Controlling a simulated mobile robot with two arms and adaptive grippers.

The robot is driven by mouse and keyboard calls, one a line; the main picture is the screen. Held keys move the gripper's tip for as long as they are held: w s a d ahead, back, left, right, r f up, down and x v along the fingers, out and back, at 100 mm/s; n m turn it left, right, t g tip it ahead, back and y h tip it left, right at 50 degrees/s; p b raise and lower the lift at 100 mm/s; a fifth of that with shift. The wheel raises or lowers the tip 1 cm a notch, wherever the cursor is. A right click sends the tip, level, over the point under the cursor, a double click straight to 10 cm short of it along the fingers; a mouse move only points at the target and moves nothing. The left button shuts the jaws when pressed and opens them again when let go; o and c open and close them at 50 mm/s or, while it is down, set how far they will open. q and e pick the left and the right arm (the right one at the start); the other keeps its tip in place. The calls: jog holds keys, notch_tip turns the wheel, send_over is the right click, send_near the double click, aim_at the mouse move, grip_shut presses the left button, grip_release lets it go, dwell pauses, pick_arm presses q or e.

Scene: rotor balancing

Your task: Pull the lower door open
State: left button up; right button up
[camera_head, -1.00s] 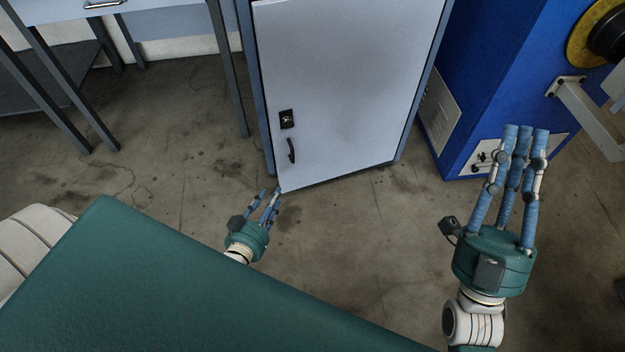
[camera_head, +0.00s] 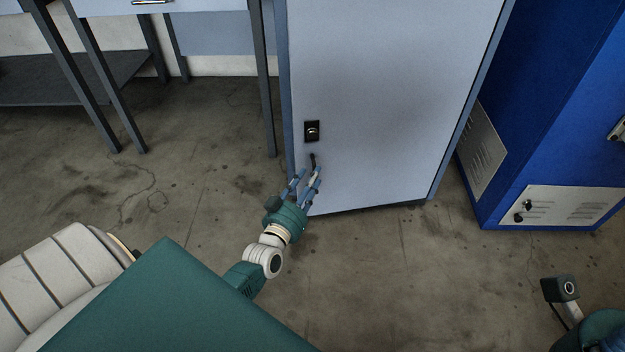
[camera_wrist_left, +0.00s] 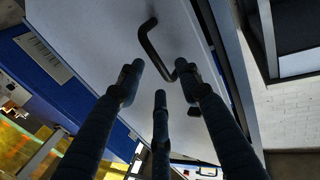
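The lower door (camera_head: 385,105) is a pale grey-blue panel of a cabinet in the middle of the head view, and it looks closed. Its dark handle (camera_head: 313,160) sits near the left edge, below a black lock plate (camera_head: 312,131). The left wrist view shows the bent handle (camera_wrist_left: 150,42) just beyond the fingers. My left gripper (camera_head: 308,180) is open at the door's lower left, with its fingertips close to the handle; in the wrist view its fingers (camera_wrist_left: 160,85) are spread and hold nothing. My right gripper is mostly cut off at the lower right corner (camera_head: 605,338).
A blue machine cabinet (camera_head: 530,110) with vents stands to the right. A table with dark legs (camera_head: 95,80) and a low shelf (camera_head: 75,82) stands at the left. The floor (camera_head: 400,270) before the door is clear.

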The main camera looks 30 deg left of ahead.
pick_arm(q)
jog(key=shift+w+a, duration=0.15)
jog(key=shift+w, duration=0.7)
grip_shut()
